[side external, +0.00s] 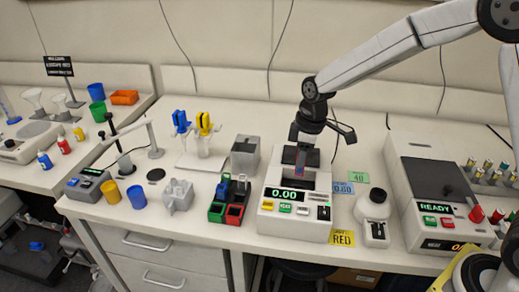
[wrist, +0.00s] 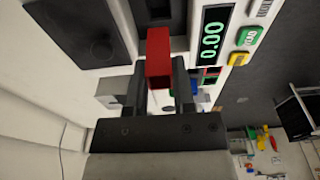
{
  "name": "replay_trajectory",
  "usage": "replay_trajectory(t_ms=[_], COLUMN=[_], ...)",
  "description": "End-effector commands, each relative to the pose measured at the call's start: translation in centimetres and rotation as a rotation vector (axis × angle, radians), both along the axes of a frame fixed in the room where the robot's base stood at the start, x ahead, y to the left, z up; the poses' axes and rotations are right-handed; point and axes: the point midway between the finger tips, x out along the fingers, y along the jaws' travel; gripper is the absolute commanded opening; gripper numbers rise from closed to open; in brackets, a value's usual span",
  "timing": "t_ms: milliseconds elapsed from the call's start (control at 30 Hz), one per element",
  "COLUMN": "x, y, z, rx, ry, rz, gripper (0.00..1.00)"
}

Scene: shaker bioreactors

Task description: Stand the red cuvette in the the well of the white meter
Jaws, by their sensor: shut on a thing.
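The white meter (side external: 293,225) stands near the front edge of the bench, its display reading 0.00. It also shows in the wrist view (wrist: 188,45). My gripper (side external: 306,158) is above the meter's dark top, pointing down. In the wrist view my gripper (wrist: 160,88) is shut on the red cuvette (wrist: 159,58), which sticks out past the fingertips. A dark opening (wrist: 158,10) in the meter lies just beyond the cuvette's end in that view. I cannot tell whether the cuvette's tip is inside it. In the side view the cuvette is mostly hidden by the fingers.
A red, green and black rack (side external: 229,203) stands left of the meter, with a grey box (side external: 245,153) behind it. A white device with a round top (side external: 374,203) stands right. A larger READY machine (side external: 432,185) is farther right. Coloured cards lie beside the meter.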

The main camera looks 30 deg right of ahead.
Motion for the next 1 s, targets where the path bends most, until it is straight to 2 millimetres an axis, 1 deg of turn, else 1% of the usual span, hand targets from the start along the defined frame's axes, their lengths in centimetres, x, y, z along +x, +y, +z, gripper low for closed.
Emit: replay_trajectory(t_ms=[267, 733, 1000], x=[-0.1, -0.1, 0.0], y=[0.0, 0.0, 0.0], z=[-0.8, -3.5, -4.6], rx=[-0.001, -0.001, 0.000], ry=[0.002, 0.004, 0.001], rz=[0.000, 0.000, -0.001], gripper=[0.00, 0.00, 0.00])
